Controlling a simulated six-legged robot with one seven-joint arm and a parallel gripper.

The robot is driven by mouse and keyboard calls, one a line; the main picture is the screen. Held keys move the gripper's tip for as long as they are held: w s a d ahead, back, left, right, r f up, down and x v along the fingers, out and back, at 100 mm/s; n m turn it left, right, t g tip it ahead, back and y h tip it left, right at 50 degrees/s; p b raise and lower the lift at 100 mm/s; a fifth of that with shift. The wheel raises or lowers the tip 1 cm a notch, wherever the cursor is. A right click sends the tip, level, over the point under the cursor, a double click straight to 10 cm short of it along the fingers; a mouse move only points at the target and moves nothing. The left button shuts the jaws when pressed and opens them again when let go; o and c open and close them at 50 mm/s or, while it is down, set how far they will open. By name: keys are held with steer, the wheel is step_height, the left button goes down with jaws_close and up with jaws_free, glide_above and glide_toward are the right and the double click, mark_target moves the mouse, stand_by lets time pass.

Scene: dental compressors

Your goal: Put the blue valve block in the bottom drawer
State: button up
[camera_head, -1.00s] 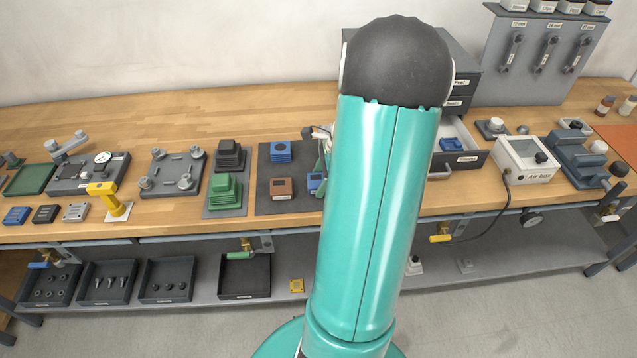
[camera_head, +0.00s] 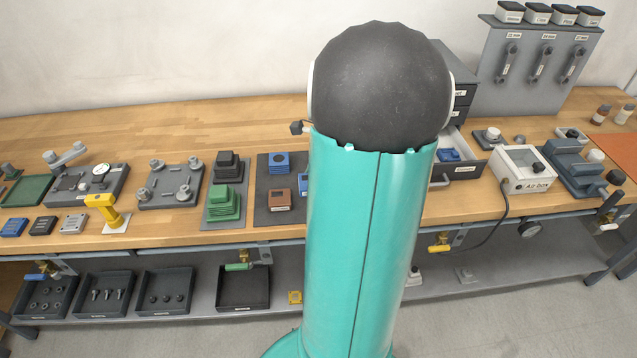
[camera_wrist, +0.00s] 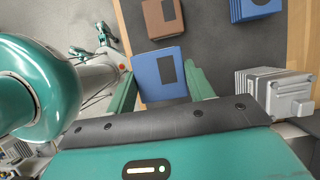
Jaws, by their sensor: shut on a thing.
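In the wrist view, my gripper (camera_wrist: 162,78) is shut on a blue block (camera_wrist: 150,88) with a dark rectangle on its face, one green finger on each side. In the head view only a sliver of a blue block (camera_head: 302,183) shows at my arm's edge, and my arm hides the gripper. I cannot tell how far the held block is above the mat. The bottom drawer (camera_head: 468,169) of the dark cabinet is pulled open, right of my arm. A small blue piece (camera_head: 449,155) lies inside it.
On the dark mat (camera_head: 265,212) stand a brown block (camera_head: 280,199) and another blue block (camera_head: 278,162). Stacked green parts (camera_head: 224,200) stand left of the mat. A white air box (camera_head: 522,170) with a cable stands close right of the drawer.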

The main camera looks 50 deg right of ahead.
steer(key=s+a+r, duration=0.1)
steer(key=a+r, duration=0.5)
steer(key=a, duration=0.4)
steer(key=shift+s+a, duration=0.2)
steer(key=shift+s, duration=0.2)
